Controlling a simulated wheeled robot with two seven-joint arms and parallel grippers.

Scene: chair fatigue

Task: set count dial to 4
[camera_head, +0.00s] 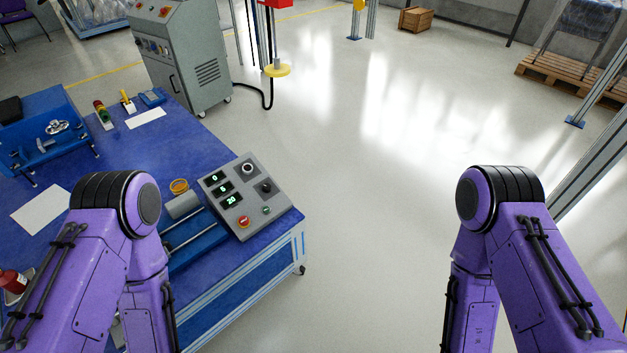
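A grey control box (243,195) sits tilted on the right corner of the blue workbench. Its left side carries three small dark displays (222,187) with green digits; they look like 0, 6 or 8, and 20, too small to read surely. Two dark knobs, an upper one (247,168) and a lower one (265,187), are on its right side. A red button (243,221) and a green button (266,210) are along its lower edge. I cannot tell which knob is the count dial or its setting. Both my purple arms show, but neither gripper is in view.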

